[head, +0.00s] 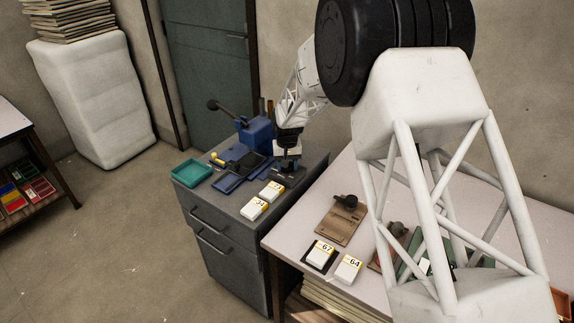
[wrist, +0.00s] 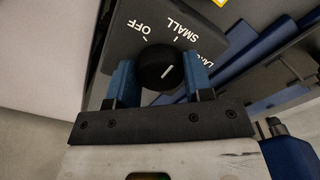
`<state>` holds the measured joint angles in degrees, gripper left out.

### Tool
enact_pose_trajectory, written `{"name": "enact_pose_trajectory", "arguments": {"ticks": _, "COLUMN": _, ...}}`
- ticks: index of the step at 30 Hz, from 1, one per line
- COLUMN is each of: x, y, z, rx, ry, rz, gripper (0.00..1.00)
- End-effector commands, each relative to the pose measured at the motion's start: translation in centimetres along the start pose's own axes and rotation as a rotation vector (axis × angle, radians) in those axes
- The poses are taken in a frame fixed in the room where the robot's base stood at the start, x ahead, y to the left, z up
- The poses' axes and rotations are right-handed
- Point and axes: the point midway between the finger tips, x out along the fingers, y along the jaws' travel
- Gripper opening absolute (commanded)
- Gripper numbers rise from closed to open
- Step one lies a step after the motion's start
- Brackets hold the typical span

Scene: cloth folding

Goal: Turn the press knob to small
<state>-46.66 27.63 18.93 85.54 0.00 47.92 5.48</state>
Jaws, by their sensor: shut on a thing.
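The press knob (wrist: 155,62) is black and round with a short white pointer line, and sits on a dark panel (wrist: 210,42) marked OFF, SMALL and a partly hidden label starting "LA". The pointer line slants up and to the right in the wrist view; I cannot tell exactly which mark it lines up with. My gripper (wrist: 160,82) has its two blue fingers on either side of the knob, shut on it. In the head view my gripper (head: 288,154) is low over the grey cabinet, beside the blue press (head: 256,132), and the knob is hidden.
The grey cabinet (head: 225,218) also bears a teal tray (head: 190,170) and white cards (head: 254,208) in front of my gripper. A pale table (head: 285,238) to the right holds a brown board (head: 338,222) and more cards (head: 348,268).

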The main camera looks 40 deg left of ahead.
Motion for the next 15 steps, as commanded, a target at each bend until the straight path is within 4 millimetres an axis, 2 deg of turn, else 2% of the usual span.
{"name": "enact_pose_trajectory", "arguments": {"ticks": 1, "x": -0.10, "y": 0.00, "z": -0.03, "rx": 0.000, "ry": 0.001, "rz": 0.000, "gripper": 0.23}}
{"name": "enact_pose_trajectory", "arguments": {"ticks": 2, "x": -0.10, "y": 0.00, "z": -0.03, "rx": 0.000, "ry": 0.001, "rz": 0.000, "gripper": 0.52}}
{"name": "enact_pose_trajectory", "arguments": {"ticks": 6, "x": -0.08, "y": 0.00, "z": -0.03, "rx": -0.001, "ry": 0.001, "rz": 0.000, "gripper": 0.73}}
{"name": "enact_pose_trajectory", "arguments": {"ticks": 15, "x": -0.09, "y": 0.00, "z": -0.02, "rx": -0.001, "ry": 0.000, "rz": 0.000, "gripper": 0.73}}
